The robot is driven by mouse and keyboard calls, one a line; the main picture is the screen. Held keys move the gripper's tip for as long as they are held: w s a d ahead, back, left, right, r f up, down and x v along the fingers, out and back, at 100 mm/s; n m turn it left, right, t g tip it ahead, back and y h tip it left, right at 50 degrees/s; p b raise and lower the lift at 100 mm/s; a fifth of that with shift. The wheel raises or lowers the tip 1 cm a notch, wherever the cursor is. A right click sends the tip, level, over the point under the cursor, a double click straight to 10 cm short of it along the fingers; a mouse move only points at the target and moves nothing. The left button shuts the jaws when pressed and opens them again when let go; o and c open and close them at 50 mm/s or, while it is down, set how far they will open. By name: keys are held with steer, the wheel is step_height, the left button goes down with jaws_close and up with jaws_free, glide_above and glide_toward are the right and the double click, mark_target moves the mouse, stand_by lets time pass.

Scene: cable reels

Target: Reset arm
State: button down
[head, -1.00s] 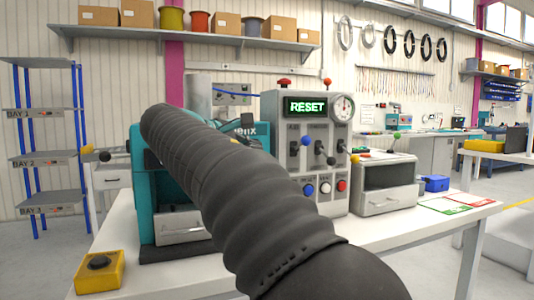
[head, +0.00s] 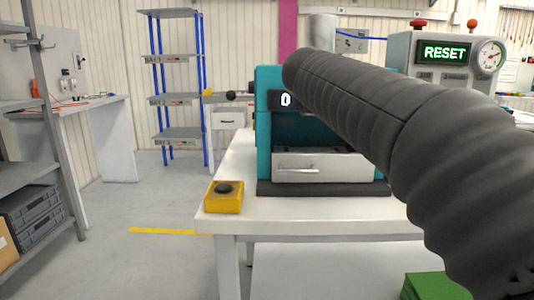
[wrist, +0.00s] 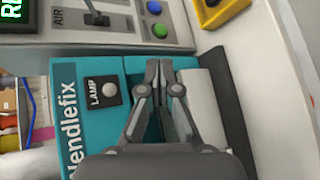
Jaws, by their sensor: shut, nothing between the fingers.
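My gripper (wrist: 158,78) is shut and empty in the wrist view, its fingertips in front of the teal machine (wrist: 100,68). I cannot tell whether they touch it. The machine carries a LAMP button (wrist: 110,89). In the head view the teal machine (head: 266,130) stands on the white bench, with a "0" display and a closed silver drawer (head: 322,167). A black-knobbed lever (head: 231,95) is at its left. The grey control panel (head: 398,50) shows a lit RESET sign (head: 445,53) and a dial. My ribbed arm hides much of the machine and panel.
A yellow box with a black button (head: 224,198) sits at the bench's (head: 300,212) front left corner. A blue-posted rack (head: 177,98) stands behind, a grey shelf with crates (head: 35,215) at the far left. The floor left of the bench is clear.

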steer(key=s+a+f+m+y, duration=0.3)
steer(key=s+f, duration=0.5)
steer(key=f, duration=0.2)
steer(key=s+a+f+m+y, duration=0.3)
steer(key=s+f+y, duration=0.1)
steer(key=s+f, duration=0.4)
steer(key=s+a+f+m+y, duration=0.3)
steer(key=s+f, duration=0.6)
steer(key=f, duration=0.3)
steer(key=shift+a+f+m+g+y, duration=0.3)
steer(key=shift+f+y, duration=0.1)
steer(key=shift+y, duration=0.2)
